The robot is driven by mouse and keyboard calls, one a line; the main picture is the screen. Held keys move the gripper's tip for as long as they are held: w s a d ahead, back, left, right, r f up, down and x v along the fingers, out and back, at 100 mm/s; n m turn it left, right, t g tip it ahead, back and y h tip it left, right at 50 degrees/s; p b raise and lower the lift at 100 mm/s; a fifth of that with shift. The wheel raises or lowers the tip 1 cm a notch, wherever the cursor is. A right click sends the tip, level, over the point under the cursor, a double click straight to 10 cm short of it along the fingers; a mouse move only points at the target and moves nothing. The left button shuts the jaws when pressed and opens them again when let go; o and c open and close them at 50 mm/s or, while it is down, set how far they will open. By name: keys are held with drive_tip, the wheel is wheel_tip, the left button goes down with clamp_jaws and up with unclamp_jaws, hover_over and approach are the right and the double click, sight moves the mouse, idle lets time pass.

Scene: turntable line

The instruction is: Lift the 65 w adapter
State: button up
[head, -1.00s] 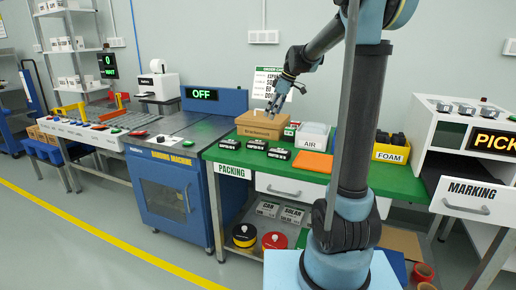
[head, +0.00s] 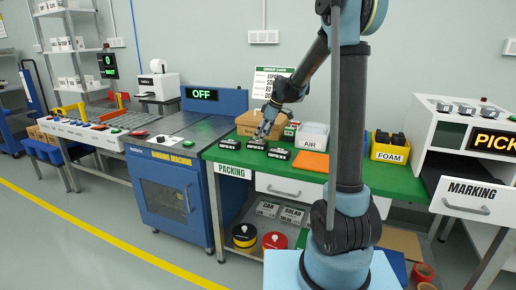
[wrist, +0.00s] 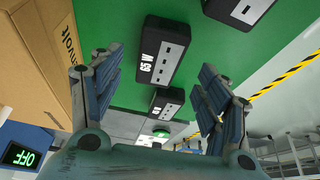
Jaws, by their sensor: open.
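The 65 W adapter (wrist: 161,52) is a black block with a white "65 W" label and a row of ports, lying on the green packing table. In the head view it appears as the middle one of three black adapters (head: 256,146), partly behind my fingers. My gripper (head: 263,131) is just above it, fingers pointing down. In the wrist view my gripper (wrist: 157,76) is open, with the adapter between and beyond the fingers, and nothing is held. I cannot tell the exact height gap.
Similar adapters lie on either side, one to the right (head: 279,153) and one to the left (head: 229,144). A cardboard box (head: 246,122) stands close behind. An orange sheet (head: 311,165) and a white AIR bin (head: 313,138) are to the right.

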sight(257, 145)
drive_tip(key=x, duration=0.4)
drive_tip(key=shift+w+a, duration=0.1)
drive_tip(key=shift+a, duration=0.05)
drive_tip(key=shift+a+f, duration=0.1)
drive_tip(key=shift+f, duration=0.2)
drive_tip(key=shift+f, duration=0.25)
idle(0.4)
drive_tip(key=c, duration=1.3)
